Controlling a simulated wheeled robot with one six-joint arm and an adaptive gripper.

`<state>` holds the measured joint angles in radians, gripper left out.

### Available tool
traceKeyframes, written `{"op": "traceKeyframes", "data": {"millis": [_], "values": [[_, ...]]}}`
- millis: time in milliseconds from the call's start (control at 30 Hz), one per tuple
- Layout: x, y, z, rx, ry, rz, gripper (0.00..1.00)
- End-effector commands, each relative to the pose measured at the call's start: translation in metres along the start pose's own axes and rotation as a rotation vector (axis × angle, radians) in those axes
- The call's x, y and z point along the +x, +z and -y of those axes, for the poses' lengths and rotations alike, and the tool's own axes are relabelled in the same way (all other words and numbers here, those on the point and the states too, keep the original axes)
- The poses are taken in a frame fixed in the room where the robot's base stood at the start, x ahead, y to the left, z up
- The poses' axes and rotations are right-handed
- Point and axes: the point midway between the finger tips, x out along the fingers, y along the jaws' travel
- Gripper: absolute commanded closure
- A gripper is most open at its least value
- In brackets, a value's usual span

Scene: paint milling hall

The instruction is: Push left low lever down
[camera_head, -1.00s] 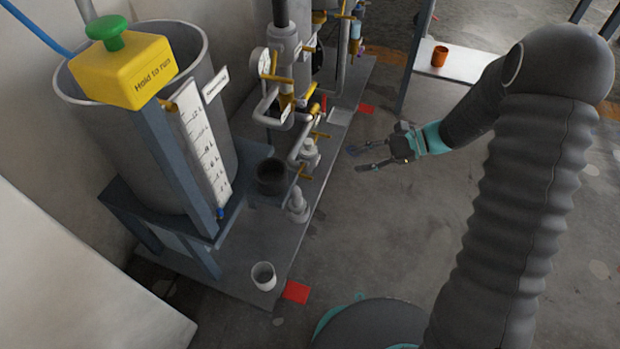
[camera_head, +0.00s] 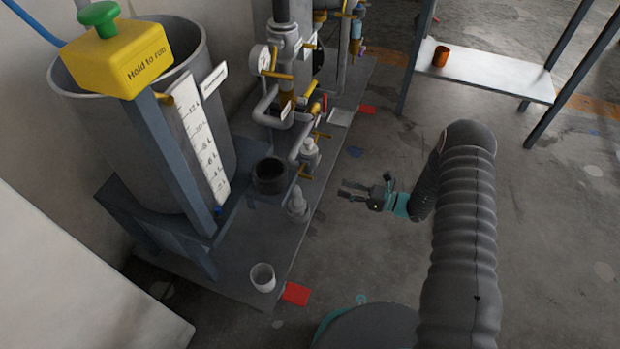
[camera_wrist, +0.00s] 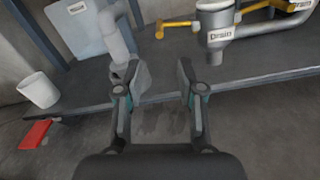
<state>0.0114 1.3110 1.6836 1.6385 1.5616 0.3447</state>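The task's left low lever appears to be the yellow lever (camera_wrist: 178,24) left of a grey valve labelled "Drain" (camera_wrist: 216,30) in the wrist view. It sticks out sideways to the left, above and beyond my fingers. In the head view a yellow lever (camera_head: 304,173) shows beside the low grey valve (camera_head: 310,152), and another low yellow lever (camera_head: 321,135) sits just behind it. My gripper (camera_head: 346,190) is open and empty, to the right of the valves and apart from them. In the wrist view my gripper (camera_wrist: 160,75) has its fingers spread, with nothing between them.
A tank with a level scale (camera_head: 200,135) and a yellow "Hold to run" box (camera_head: 118,58) stand at left. A white cup (camera_head: 263,278), black pot (camera_head: 270,176) and grey fitting (camera_head: 298,201) are on the base plate. A table (camera_head: 480,75) stands behind.

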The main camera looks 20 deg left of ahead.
Motion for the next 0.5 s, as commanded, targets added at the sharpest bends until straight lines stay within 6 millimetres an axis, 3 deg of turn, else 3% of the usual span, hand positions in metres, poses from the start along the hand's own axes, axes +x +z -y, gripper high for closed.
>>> {"op": "traceKeyframes", "data": {"millis": [500], "values": [[0.093,0.000,-0.001,-0.003,0.004,-0.001,0.62]]}}
